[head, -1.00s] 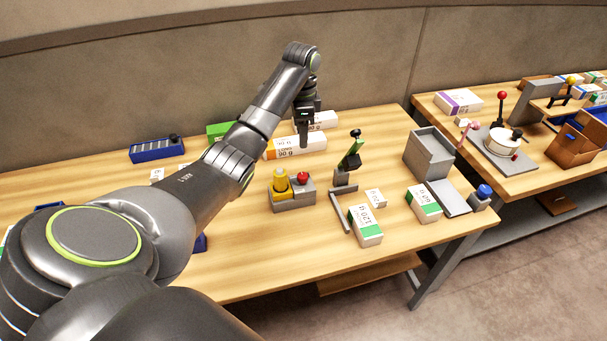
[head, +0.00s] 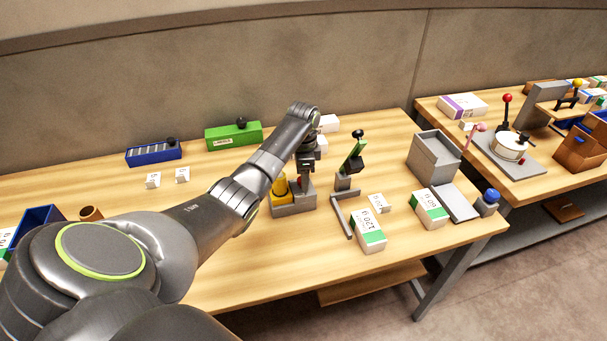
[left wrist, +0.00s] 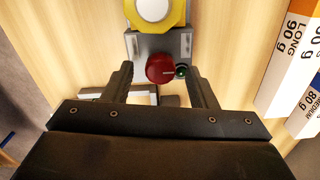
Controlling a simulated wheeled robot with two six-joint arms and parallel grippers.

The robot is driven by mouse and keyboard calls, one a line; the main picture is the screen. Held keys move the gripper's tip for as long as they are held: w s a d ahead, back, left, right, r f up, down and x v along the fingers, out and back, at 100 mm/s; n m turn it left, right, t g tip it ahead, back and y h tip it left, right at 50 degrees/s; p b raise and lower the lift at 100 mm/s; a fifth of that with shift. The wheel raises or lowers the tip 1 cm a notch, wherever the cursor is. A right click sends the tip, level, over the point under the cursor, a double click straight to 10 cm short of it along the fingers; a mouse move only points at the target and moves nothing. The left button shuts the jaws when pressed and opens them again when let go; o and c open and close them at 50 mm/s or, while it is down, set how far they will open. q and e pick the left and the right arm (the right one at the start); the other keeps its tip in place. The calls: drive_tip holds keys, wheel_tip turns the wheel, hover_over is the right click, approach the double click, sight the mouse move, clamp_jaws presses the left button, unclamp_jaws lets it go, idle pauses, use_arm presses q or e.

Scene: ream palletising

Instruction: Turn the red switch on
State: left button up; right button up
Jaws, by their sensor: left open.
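The red switch (left wrist: 160,69) is a round red knob with a pale line across its face, on a grey box (head: 294,203). In the left wrist view it sits just beyond and between my fingertips. A small green lamp (left wrist: 182,70) is beside it on the box. A yellow part (head: 280,187) stands on the same box, left of the switch. My left gripper (head: 305,176) is over the box and hides most of the switch in the head view. Its two fingers (left wrist: 162,76) are apart with nothing between them; I cannot tell whether they touch the knob. My right gripper is not in view.
A stand with a green lever (head: 354,158) is right of the box. White-and-green reams (head: 368,232) lie in front of it. Blue (head: 153,153) and green (head: 233,135) boxes stand at the back left.

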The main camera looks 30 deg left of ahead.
use_arm(q)
drive_tip(key=shift+f, duration=0.2)
drive_tip(key=shift+c, duration=0.2)
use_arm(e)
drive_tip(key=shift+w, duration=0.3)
use_arm(q)
drive_tip(key=c, duration=0.9)
drive_tip(key=shift+r+n+p, duration=0.25)
drive_tip(key=shift+n+p, duration=1.05)
drive_tip(key=shift+p, duration=0.25)
drive_tip(key=n+p, duration=0.3)
drive_tip(key=shift+w+n, duration=0.1)
drive_tip(key=shift+n, duration=0.2)
drive_tip(key=n+p, duration=0.2)
drive_tip(key=n, duration=0.3)
drive_tip(key=shift+p, duration=0.4)
drive_tip(key=n+p, duration=0.1)
drive_tip(key=n, duration=0.2)
drive_tip(key=shift+a+f+n, duration=0.1)
drive_tip(key=shift+n, duration=0.3)
drive_tip(key=shift+n+p, duration=0.5)
drive_tip(key=shift+n, duration=1)
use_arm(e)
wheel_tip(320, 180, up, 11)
